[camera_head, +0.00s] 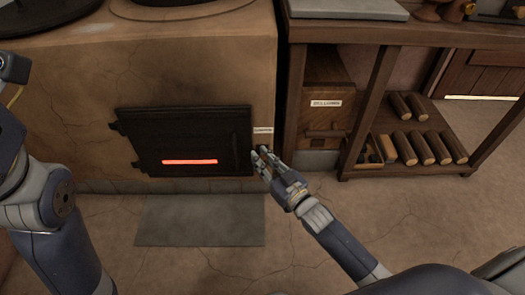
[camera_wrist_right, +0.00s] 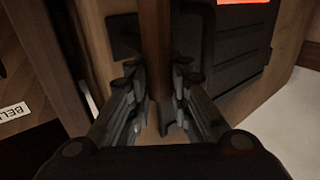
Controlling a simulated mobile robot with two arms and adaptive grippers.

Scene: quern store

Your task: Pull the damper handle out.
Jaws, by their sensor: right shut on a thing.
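In the head view my right gripper (camera_head: 262,156) is at the right side of the stove front, just below a small white label (camera_head: 262,130) beside the black door. In the right wrist view its fingers (camera_wrist_right: 155,80) stand on both sides of a narrow brown upright bar, which I take to be the damper handle (camera_wrist_right: 155,40). The gripper is shut on it. In the head view the fingers hide the handle. My left arm shows at the left edge, but its gripper is out of view.
The black stove door (camera_head: 190,140) has a glowing red slot (camera_head: 190,162). A grey mat (camera_head: 200,220) lies on the floor before it. Right of the stove stand a labelled bellows box (camera_head: 328,104) and a wooden bench with several logs (camera_head: 420,136) on its lower shelf.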

